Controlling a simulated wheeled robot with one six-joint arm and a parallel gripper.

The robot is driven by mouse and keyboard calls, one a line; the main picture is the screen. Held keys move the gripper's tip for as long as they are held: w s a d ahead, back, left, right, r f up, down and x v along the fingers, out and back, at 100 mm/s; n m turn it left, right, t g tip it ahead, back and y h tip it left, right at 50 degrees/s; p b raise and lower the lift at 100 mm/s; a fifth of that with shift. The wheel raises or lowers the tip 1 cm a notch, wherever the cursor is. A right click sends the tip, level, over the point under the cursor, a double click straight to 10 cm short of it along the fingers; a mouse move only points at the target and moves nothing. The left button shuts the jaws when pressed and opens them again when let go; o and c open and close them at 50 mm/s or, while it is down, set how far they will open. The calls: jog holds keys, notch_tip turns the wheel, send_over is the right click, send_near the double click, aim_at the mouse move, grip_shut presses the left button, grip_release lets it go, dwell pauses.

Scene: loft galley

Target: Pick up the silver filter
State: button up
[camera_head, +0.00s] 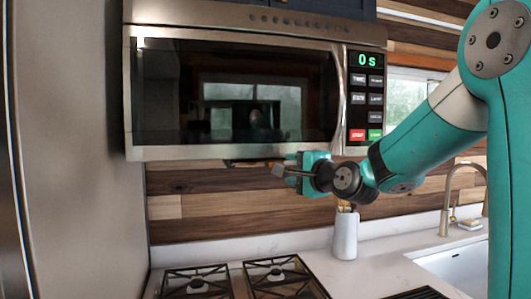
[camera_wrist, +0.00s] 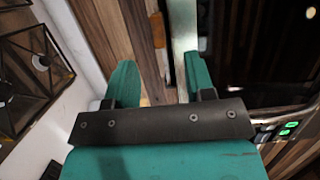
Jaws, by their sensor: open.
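No silver filter can be made out for certain in either view. A thin dark piece (camera_head: 242,163) shows just under the microwave's lower edge in the head view; I cannot tell whether it is part of the filter. My gripper (camera_head: 284,170) is just below the front lower edge of the steel microwave (camera_head: 230,152). In the wrist view my gripper (camera_wrist: 161,66) is open, its two teal fingers apart. A bright silver strip (camera_wrist: 183,28) runs beyond the right finger, beside the dark microwave door; it looks like the microwave's lower frame. Nothing is seen held.
A gas stove (camera_head: 195,285) lies below the microwave. A white vase (camera_head: 345,235) with utensils stands on the counter (camera_head: 385,265) at the wood-plank wall. A sink (camera_head: 465,265) and faucet (camera_head: 447,200) are at right. A tall grey panel (camera_head: 75,150) closes off the left.

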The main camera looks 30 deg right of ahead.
aim_at(269, 162)
jog(key=w+p, duration=0.4)
jog(key=w, duration=0.4)
jog(key=shift+w+d+f+p, duration=0.15)
jog(key=shift+w+f+p, duration=0.1)
jog(key=shift+w+p, duration=0.05)
grip_shut()
